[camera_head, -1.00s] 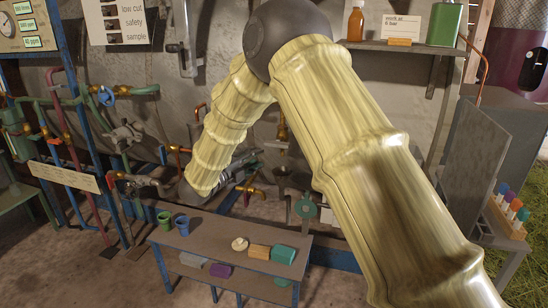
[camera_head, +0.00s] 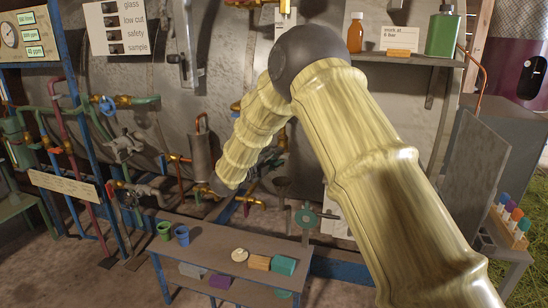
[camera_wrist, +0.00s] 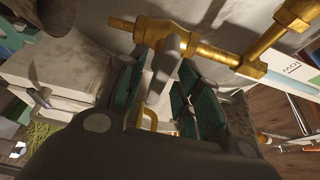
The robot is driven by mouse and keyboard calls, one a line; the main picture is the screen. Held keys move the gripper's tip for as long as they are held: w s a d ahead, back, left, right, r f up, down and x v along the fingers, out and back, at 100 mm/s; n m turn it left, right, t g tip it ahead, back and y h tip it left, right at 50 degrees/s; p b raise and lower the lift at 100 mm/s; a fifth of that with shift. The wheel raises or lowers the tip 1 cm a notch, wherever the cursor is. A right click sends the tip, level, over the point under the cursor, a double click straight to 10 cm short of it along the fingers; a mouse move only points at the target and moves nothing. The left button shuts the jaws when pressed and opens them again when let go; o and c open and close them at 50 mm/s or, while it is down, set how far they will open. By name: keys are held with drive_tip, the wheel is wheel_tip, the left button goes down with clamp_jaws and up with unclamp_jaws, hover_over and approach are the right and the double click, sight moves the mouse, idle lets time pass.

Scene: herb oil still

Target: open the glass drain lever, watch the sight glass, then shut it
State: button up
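The lever (camera_wrist: 166,62) is a grey handle on a brass valve (camera_wrist: 195,46) in the wrist view; no label on it is readable. My gripper (camera_wrist: 160,95) is open, with its teal-padded fingers on either side of the lever and gaps showing between. I cannot tell whether either finger touches it. In the head view my gripper (camera_head: 252,180) is small and partly hidden behind my arm, close to brass fittings (camera_head: 250,201) low on the wall. I cannot make out the sight glass clearly in either view.
A low bench (camera_head: 200,248) with green and blue cups, a round pale item and blocks stands below. A shelf (camera_head: 405,58) with bottles is at upper right. A grey panel (camera_head: 470,175) stands at right. Pipes and valves (camera_head: 122,145) crowd the left.

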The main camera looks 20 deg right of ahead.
drive_tip(key=shift+d, duration=0.1)
clamp_jaws()
drive_tip(key=shift+n, duration=0.3)
drive_tip(key=shift+s+d+f+n+t+y+p, duration=0.1)
drive_tip(key=shift+n+t+y+p, duration=0.15)
drive_tip(key=shift+n+t, duration=2.1)
drive_tip(key=shift+w+f+n+t+y+p, duration=0.15)
drive_tip(key=shift+n+t+y, duration=0.15)
drive_tip(key=shift+n, duration=4)
drive_tip(key=shift+s+d+n+t+y+p, duration=0.2)
drive_tip(key=shift+n+t, duration=1.15)
drive_tip(key=shift+n, duration=2)
drive_tip(key=shift+a+n, duration=0.15)
drive_tip(key=shift+n, duration=0.15)
